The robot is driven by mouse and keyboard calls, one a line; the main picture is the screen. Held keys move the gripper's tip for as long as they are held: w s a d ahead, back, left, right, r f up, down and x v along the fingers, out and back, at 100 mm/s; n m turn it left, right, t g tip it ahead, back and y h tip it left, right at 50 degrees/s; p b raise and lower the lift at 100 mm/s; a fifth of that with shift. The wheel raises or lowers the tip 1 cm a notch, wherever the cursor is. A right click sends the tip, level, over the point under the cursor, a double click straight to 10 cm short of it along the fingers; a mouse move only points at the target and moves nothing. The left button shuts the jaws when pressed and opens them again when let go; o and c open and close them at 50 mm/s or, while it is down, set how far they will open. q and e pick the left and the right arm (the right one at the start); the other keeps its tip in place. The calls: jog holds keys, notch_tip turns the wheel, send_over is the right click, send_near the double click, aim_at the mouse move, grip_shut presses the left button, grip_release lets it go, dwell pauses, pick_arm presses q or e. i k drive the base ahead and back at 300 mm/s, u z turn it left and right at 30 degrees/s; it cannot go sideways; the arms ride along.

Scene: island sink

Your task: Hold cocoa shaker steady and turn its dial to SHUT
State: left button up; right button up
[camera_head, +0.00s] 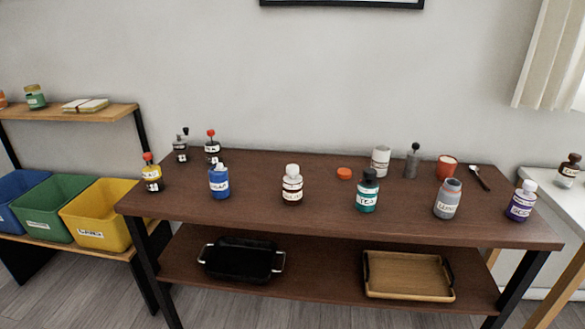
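Several labelled shakers and bottles stand upright on the dark brown table (330,225). The labels are too small to read surely, so I cannot tell which one is the cocoa shaker. A white-topped bottle with a dark lower part (292,187) stands near the middle. A blue bottle (219,182) is to its left, and a teal bottle with a black cap (367,192) is to its right. A grey bottle (447,200) and a purple bottle with a white cap (522,203) stand further right. No dial setting is legible. Neither of my grippers is in view.
A yellow red-topped bottle (152,175) stands at the table's left end. An orange lid (344,173), white canister (380,160), red cup (446,167) and spoon (480,178) lie toward the back. A black pan (242,260) and wooden tray (408,276) sit on the lower shelf.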

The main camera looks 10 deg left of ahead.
aim_at(292, 177)
jog(key=u, duration=2.15)
jog(key=i, duration=1.25)
jog(key=z, duration=1.35)
